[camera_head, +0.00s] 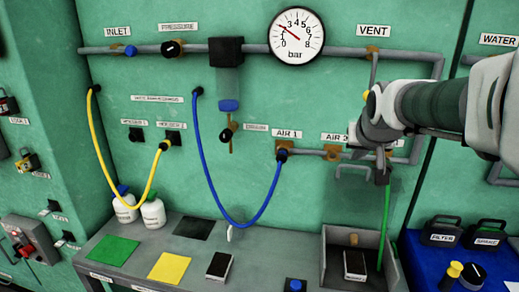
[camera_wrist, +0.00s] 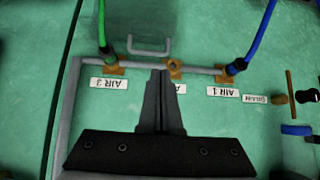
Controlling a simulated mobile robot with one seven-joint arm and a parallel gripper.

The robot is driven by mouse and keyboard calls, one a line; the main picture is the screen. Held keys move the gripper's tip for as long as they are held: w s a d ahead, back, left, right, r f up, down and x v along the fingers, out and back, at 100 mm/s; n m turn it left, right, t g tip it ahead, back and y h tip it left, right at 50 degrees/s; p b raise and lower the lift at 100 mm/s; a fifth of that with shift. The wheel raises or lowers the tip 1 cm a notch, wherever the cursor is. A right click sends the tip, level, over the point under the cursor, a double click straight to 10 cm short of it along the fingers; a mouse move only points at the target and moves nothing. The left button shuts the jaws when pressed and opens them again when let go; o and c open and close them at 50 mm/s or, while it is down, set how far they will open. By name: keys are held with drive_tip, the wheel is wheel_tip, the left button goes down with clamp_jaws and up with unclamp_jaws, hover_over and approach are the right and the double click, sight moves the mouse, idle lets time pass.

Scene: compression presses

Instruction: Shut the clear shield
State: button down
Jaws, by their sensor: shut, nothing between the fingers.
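The clear shield is very hard to make out. A thin grey handle (camera_head: 353,168), which seems to belong to it, stands raised against the green wall above the open grey bin (camera_head: 324,262). The handle also shows in the wrist view (camera_wrist: 150,46), beyond the fingertips and apart from them. The shield seems to stand up, open, behind the bin. My gripper (camera_wrist: 161,73) is shut and empty, in front of the AIR pipe. In the head view my wrist hides part of the pipe and a label there.
A green hose (camera_head: 386,215) hangs down to the bin near my arm. A blue hose (camera_head: 208,170) loops to AIR 1. A wooden peg and a black-and-white block (camera_head: 355,265) are in the bin. Dark cases (camera_head: 440,232) stand on the blue table at right.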

drive_tip(key=w+d, duration=0.1)
drive_tip(key=w, duration=0.2)
hover_over(346, 180)
drive_tip(key=w, duration=0.1)
drive_tip(key=f, duration=0.6)
drive_tip(key=shift+w+d+f, duration=0.2)
drive_tip(key=shift+d+f, duration=0.05)
drive_tip(key=shift+f, duration=0.1)
drive_tip(key=shift+s+h+b, duration=0.15)
drive_tip(key=shift+h+b, duration=0.15)
drive_tip(key=shift+b, duration=0.15)
drive_tip(key=shift+s+a+f+t+b, duration=0.1)
drive_tip(key=shift+s+a+t+b, duration=0.05)
drive_tip(key=shift+s+t+b, duration=0.25)
